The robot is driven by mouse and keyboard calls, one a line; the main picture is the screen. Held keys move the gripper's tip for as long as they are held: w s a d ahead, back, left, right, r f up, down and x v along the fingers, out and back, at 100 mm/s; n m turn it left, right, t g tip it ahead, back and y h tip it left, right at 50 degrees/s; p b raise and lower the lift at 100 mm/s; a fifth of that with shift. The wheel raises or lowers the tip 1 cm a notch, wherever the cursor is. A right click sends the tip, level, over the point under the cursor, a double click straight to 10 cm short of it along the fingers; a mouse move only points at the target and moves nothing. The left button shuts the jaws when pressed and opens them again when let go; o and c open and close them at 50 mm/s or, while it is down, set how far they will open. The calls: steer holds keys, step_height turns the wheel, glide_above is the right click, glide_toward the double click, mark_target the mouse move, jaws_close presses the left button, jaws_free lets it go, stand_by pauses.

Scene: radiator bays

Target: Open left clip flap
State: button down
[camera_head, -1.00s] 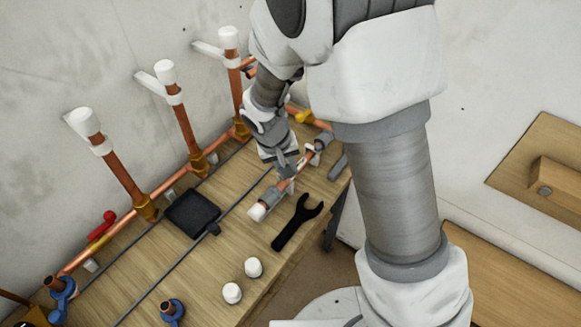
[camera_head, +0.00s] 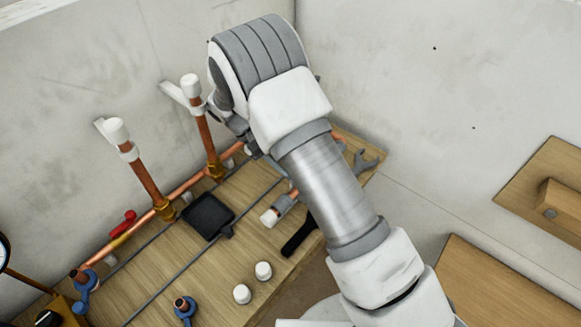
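Two upright copper pipes with white caps stand by the wall. The left pipe (camera_head: 148,182) has a white clip (camera_head: 128,152) near its top, with a pale strip sticking out to the upper left. The second pipe (camera_head: 205,138) has a similar white clip (camera_head: 194,102) and strip. I cannot tell which part is the flap or how it is set. A third upright pipe is hidden behind my arm. My gripper (camera_head: 246,143) is mostly hidden by my wrist, right of the second pipe near the low copper line; its fingers cannot be made out.
A low copper pipe (camera_head: 187,184) runs along the wall, with a red-handled valve (camera_head: 124,222).

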stand_by(0.4)
steer(key=c, duration=0.7)
jaws_free()
steer(key=r, duration=0.4)
steer(key=shift+d+r, duration=0.3)
steer(key=shift+d, duration=0.05)
steer(key=s+d+r+b, duration=0.1)
steer(key=s+d+r, duration=0.1)
steer(key=d+r, duration=0.4)
steer(key=d, duration=0.4)
steer(key=shift+s+d+r, duration=0.15)
steer(key=shift+d+r, duration=0.05)
steer(key=shift+d, duration=0.2)
